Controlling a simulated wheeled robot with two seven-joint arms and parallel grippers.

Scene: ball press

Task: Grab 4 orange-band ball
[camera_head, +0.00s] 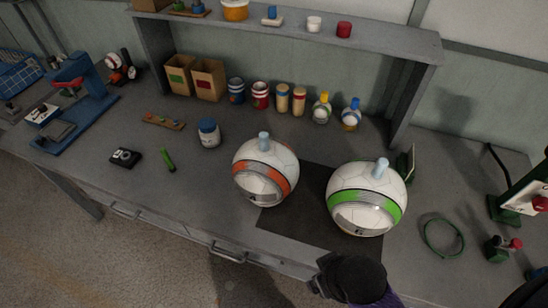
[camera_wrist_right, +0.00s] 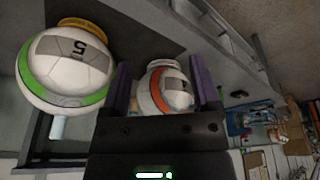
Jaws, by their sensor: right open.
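The orange-band ball (camera_head: 265,168) is white with an orange band and a pale peg on top. It sits at the left edge of a dark mat (camera_head: 300,228); its number is too small to read. A similar green-band ball (camera_head: 366,196) is on the mat to its right. My right gripper (camera_wrist_right: 160,64) has its purple fingers apart. In the right wrist view the orange-band ball (camera_wrist_right: 160,85) shows between the fingers, apparently beyond them, and the green-band ball (camera_wrist_right: 68,62), marked 5, is at the left. My right wrist is at the bottom of the head view. My left gripper is not seen.
A green cable loop (camera_head: 444,237) and a press-like device (camera_head: 520,200) are at the right. A blue-lidded jar (camera_head: 208,132), a green marker (camera_head: 168,160) and a small black device (camera_head: 125,157) lie left. Boxes, cans and bottles line the back below a shelf (camera_head: 290,28). The left front is fairly clear.

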